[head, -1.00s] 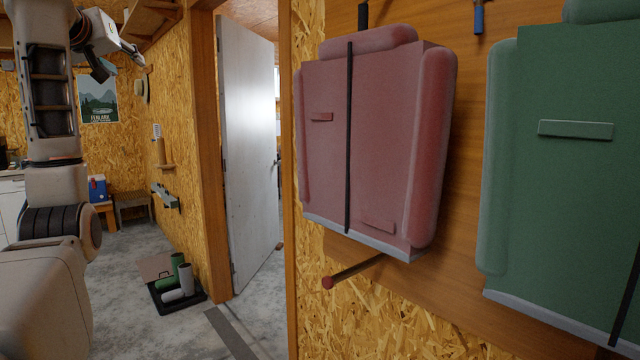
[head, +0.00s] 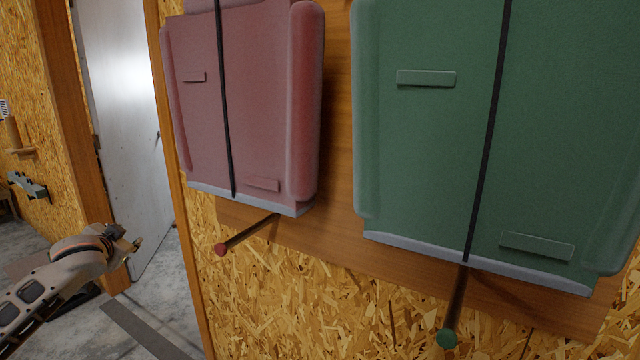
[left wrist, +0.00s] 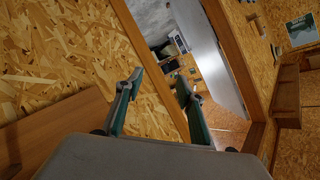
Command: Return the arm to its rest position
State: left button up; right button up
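My left gripper (head: 130,243) shows at the lower left of the head view, in front of the doorway. In the left wrist view its two fingers (left wrist: 158,82) stand apart with nothing held between them. The gripper is clear of the red backpack (head: 255,110) and well to the left of the green backpack (head: 430,140). Both packs hang on the wooden board. My right gripper is not in view.
A red-tipped peg (head: 245,235) and a green-tipped peg (head: 453,315) stick out below the packs. A white door (head: 118,110) stands open beside the wooden frame (head: 62,120). Grey floor lies open at the lower left.

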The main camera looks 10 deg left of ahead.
pick_arm(q)
jog(key=s+d+f+m+h, duration=0.1)
jog(key=s+d+f+m, duration=0.15)
jog(key=f, duration=0.55)
jog(key=s+d+f+m+h, duration=0.2)
jog(key=s+d+f, duration=0.2)
jog(key=f, duration=0.5)
jog(key=s+d+f+m+g+h, duration=0.1)
jog(key=s+d+f+m+h, duration=0.1)
jog(key=s+d+f, duration=0.45)
jog(key=s+d+f+m+g+h, duration=0.15)
jog(key=s+d+f, duration=0.25)
jog(key=s+f, duration=0.5)
jog(key=s+d+f+m+g+h, duration=0.1)
jog(key=s+d+f+m+h, duration=0.3)
jog(key=s, duration=0.6)
jog(key=d+f+n+t+y, duration=0.1)
jog(key=d+n, duration=0.9)
jog(key=d, duration=1.2)
jog(key=shift+s+d+f, duration=0.25)
jog(key=shift+s+f, duration=0.1)
jog(key=shift+f, duration=0.4)
jog(key=shift+t, duration=0.25)
